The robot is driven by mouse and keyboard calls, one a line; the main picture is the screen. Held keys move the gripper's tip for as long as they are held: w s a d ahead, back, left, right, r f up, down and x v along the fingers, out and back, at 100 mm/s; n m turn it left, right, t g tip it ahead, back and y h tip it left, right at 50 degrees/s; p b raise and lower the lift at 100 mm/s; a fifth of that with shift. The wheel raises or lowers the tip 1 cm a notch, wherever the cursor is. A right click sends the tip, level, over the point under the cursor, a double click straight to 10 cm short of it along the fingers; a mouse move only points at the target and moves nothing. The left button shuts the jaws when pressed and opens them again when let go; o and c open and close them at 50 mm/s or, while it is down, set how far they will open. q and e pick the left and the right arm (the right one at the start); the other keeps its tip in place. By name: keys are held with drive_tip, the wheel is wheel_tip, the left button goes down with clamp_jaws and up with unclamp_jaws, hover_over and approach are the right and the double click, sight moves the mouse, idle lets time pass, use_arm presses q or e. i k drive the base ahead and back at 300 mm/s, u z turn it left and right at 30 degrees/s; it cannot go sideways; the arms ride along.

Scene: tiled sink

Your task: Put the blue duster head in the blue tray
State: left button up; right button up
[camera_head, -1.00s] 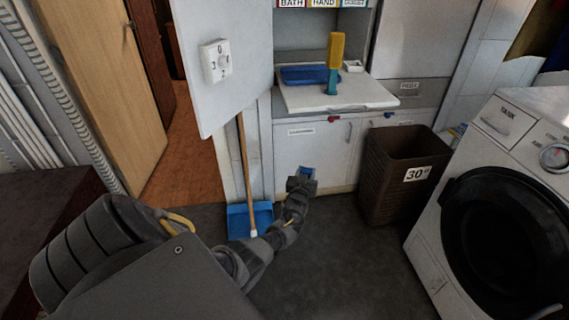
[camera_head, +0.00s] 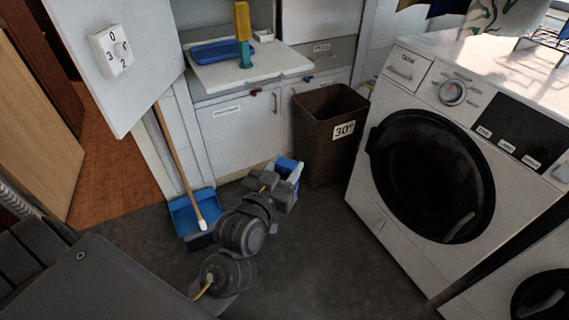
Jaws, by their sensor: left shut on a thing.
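My left gripper (camera_head: 284,186) is low over the dark floor, in front of the white cabinet. It is shut on a blue and whitish thing (camera_head: 287,165), which seems to be the blue duster head. The gripper hides part of it. The blue tray (camera_head: 212,51) lies on the white pull-out board (camera_head: 270,67) of the cabinet, higher up and farther back than the gripper. My right gripper is out of view.
An upright yellow and teal thing (camera_head: 242,35) stands on the board beside the tray. A blue dustpan (camera_head: 183,215) with a wooden handle stands left of my arm. A brown basket (camera_head: 318,110) marked 30 and a washing machine (camera_head: 405,90) stand to the right.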

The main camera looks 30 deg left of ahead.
sight(209, 55)
drive_tip(key=k, duration=0.65)
drive_tip(key=u, duration=0.5)
drive_tip(key=i, duration=0.45)
drive_tip(key=u, duration=0.65)
drive_tip(key=i, duration=1.15)
drive_tip(key=z, duration=0.55)
